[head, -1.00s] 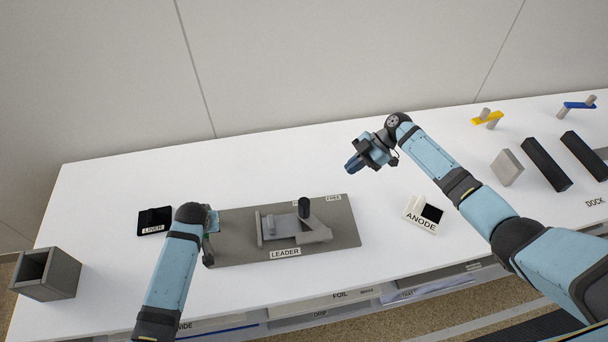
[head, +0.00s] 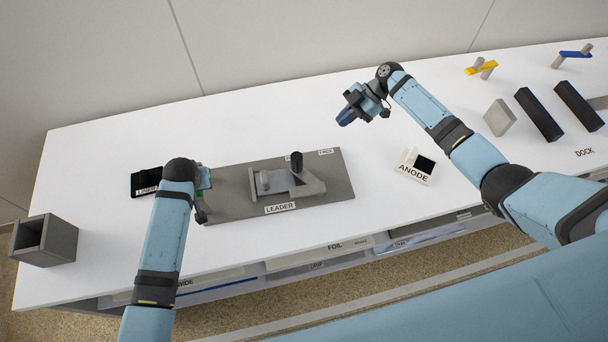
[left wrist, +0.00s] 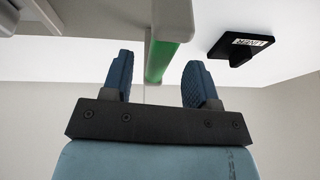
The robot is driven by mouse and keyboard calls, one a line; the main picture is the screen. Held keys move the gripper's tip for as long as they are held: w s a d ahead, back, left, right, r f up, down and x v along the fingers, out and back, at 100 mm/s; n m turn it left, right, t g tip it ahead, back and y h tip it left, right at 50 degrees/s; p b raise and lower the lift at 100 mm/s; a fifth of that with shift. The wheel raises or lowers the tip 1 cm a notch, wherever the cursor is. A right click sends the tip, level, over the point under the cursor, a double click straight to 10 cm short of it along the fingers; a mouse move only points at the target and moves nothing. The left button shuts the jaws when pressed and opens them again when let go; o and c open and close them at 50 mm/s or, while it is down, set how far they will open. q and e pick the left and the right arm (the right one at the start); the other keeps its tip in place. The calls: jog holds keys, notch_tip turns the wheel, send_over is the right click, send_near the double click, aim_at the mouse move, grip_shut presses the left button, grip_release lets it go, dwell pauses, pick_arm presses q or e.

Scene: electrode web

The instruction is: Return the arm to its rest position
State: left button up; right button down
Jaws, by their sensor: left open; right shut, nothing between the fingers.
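My right gripper (head: 347,116) shows in the head view, shut and empty, held above the back middle of the white table (head: 240,130). My left arm reaches in from the lower left of the head view. Its gripper (head: 203,205) is mostly hidden behind the wrist at the left end of the grey LEADER plate (head: 325,195). In the left wrist view the left gripper (left wrist: 152,80) is open, with two blue fingers apart. A green strip (left wrist: 162,58) on a pale bar shows beyond and between them; I cannot tell whether they touch it.
The black LINER block (head: 146,180) lies behind the left arm. The ANODE holder (head: 415,166) stands right of the plate. A grey open box (head: 45,240) is at the left edge. Black blocks (head: 540,115), a grey block (head: 500,117) and yellow and blue pieces stand at the right.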

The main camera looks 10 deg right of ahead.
pick_arm(q)
jog(key=v, duration=0.8)
jog(key=shift+d+r, duration=0.1)
jog(key=shift+r, duration=0.2)
jog(key=shift+s, duration=0.1)
